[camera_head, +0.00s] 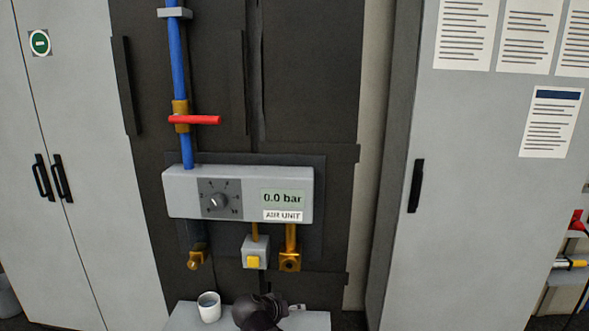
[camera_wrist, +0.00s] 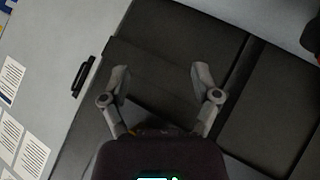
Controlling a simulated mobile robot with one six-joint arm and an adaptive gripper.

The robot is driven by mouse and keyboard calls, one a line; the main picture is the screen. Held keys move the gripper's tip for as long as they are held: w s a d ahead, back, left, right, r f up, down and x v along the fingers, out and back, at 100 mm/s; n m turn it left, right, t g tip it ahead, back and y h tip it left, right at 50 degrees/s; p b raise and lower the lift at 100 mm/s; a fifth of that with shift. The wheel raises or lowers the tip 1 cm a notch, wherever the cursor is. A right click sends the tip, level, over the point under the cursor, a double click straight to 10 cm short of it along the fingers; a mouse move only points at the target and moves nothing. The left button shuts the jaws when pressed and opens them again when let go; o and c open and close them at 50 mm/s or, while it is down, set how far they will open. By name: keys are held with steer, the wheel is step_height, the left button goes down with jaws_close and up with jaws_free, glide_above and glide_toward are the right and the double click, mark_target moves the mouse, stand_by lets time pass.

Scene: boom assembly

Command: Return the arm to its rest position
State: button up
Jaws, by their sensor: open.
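My gripper (camera_wrist: 161,76) shows in the wrist view with its two grey fingers spread apart. Nothing is between the fingertips. Behind them is a dark panel (camera_wrist: 155,45), and the fingers do not appear to touch it. In the head view, a dark rounded shape at the bottom centre partly covers the ledge; I cannot tell the finger positions there.
The air unit (camera_head: 240,181) reads 0.0 bar. A red-handled valve (camera_head: 195,119) sits across the blue pipe (camera_head: 178,55). A white cup (camera_head: 209,307) stands on the ledge (camera_head: 183,318). Grey cabinets flank the panel; the right one has a black handle (camera_head: 416,186).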

steer(key=s+d+f+g+y+p, duration=0.1)
steer(key=s+d+f+g+y, duration=0.1)
steer(key=d, duration=0.7)
steer(key=s+d+f+g+y+p, duration=0.1)
steer(key=s+d+f+g+y, duration=0.1)
steer(key=s+d+g+y, duration=0.2)
steer(key=s+d+g, duration=0.1)
steer(key=s+d, duration=0.2)
steer(key=d, duration=0.2)
steer(key=shift+s+f+g+y, duration=0.3)
steer(key=shift+s+f+g, duration=0.05)
steer(key=shift+f+g, duration=0.05)
